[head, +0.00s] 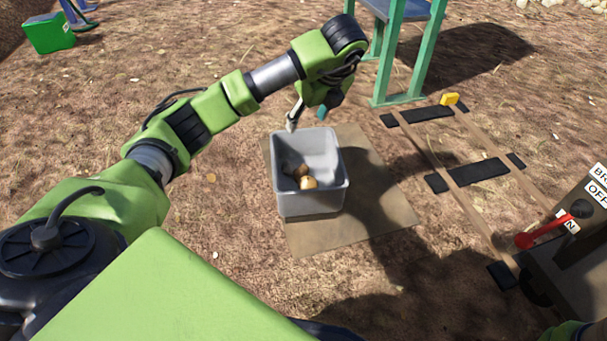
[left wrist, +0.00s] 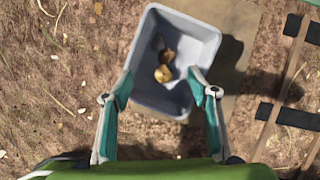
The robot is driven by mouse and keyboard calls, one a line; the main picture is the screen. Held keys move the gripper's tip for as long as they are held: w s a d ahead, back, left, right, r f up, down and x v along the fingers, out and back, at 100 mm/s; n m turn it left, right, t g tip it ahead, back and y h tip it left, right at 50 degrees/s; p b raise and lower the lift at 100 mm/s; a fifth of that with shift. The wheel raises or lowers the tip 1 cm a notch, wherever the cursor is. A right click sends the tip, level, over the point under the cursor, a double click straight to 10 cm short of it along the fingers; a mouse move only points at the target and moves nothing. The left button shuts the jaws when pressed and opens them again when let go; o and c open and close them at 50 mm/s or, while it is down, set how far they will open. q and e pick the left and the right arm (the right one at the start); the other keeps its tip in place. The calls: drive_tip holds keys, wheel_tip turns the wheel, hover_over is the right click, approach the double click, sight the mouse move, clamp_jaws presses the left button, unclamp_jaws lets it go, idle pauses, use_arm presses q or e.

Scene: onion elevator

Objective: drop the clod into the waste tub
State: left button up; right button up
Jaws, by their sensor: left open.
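The grey waste tub (head: 310,204) stands upright on a flat brown board. Inside it lie a tan-gold lump (head: 308,183), a browner lump (head: 300,171) and a dark patch beside them. I cannot tell for sure which of these is the clod. My left gripper (head: 307,117) is open and empty above the far side of the tub. In the left wrist view the open fingers of my left gripper (left wrist: 160,88) span the tub (left wrist: 203,34), and the lumps (left wrist: 163,73) lie on its floor between them. My right gripper is out of view.
The brown board (head: 375,200) extends right of the tub. A red lever (head: 540,235) is at right. A green-legged stand (head: 400,55) rises behind. Ground left of the tub is open.

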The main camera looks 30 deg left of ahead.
use_arm(q)
drive_tip(key=shift+v, duration=1.3)
